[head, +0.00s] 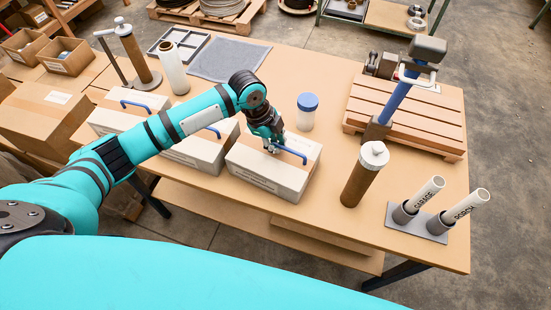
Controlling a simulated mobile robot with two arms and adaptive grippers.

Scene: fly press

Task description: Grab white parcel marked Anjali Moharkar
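Several white parcels with blue handles stand in a row on the table. The rightmost white parcel (262,179) is nearest my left gripper (271,150). The gripper points down at the left end of that parcel's blue handle (291,154), at or just above its top. The fingers are small and partly hidden, so I cannot tell whether they are closed on the handle. The middle parcel (197,155) and left parcel (112,118) are partly covered by my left arm. The printing on the parcels is too small to read. My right gripper is not in view.
Right of the parcel stand a blue-lidded jar (306,112), a brown cylinder with a white cap (364,174), and two labelled tubes in a grey holder (416,220). A wooden slatted stand (420,117) with a blue-handled tool is behind. A grey mat (228,58) lies at the back.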

